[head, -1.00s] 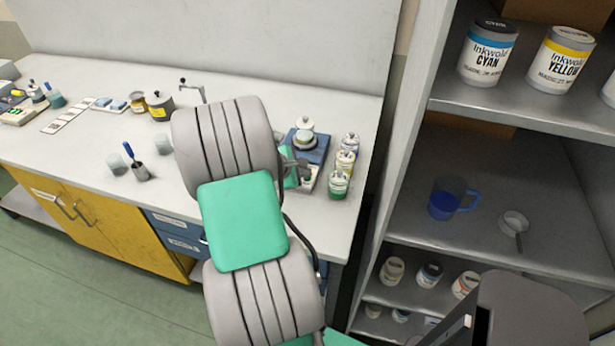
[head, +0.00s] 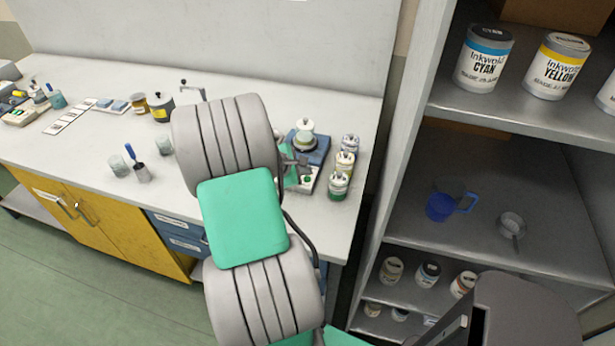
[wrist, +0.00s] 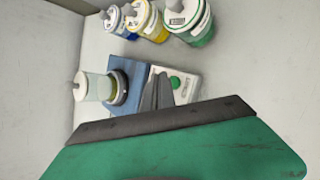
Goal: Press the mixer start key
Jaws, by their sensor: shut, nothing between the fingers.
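The mixer (head: 312,145) is a blue unit with a pale front panel on the white bench, right of my arm. A jar with a white lid (head: 305,127) stands on it. In the wrist view the mixer's blue body (wrist: 128,68) shows behind my fingers, and the round green start key (wrist: 175,83) sits on the pale panel. My gripper (wrist: 159,78) is shut and empty, its fingertips beside the key, to its left in the picture. It also shows in the head view (head: 303,161), over the panel. I cannot tell whether the fingertips touch the panel.
Several small lidded jars, including a yellow one (head: 345,162) and a green one (head: 338,185), stand close to the mixer's right. A shelf unit (head: 480,110) with cans and a blue mug (head: 440,206) stands further right. The bench (head: 90,150) has free room at left.

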